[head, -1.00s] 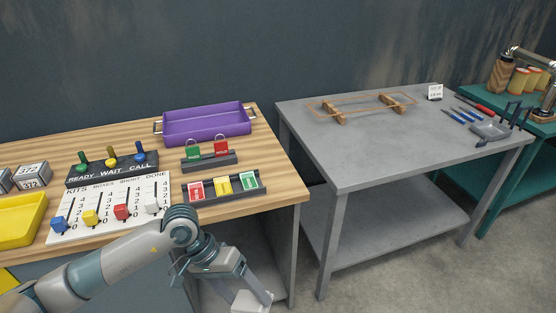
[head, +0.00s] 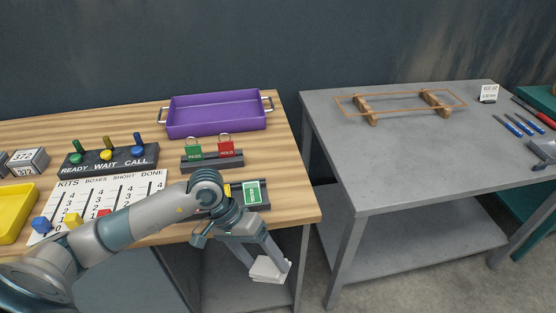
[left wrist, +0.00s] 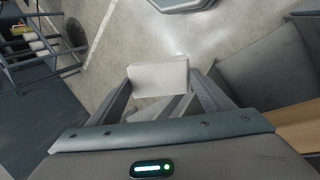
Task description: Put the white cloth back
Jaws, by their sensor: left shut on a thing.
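My left gripper (head: 262,258) is shut on a folded white cloth (head: 270,269). It holds the cloth in the air, in front of the right front corner of the wooden-topped table. In the left wrist view the white cloth (left wrist: 158,79) sits between the two fingers (left wrist: 160,92), with floor behind it. My right gripper is not in view.
The wooden table (head: 290,170) holds a purple tray (head: 216,116), a lever block (head: 110,160), a tag stand (head: 212,161) and a yellow bin (head: 12,207). A grey table (head: 410,150) stands to the right with a wooden frame (head: 400,103), tools and a small white card (head: 488,93). Its middle is clear.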

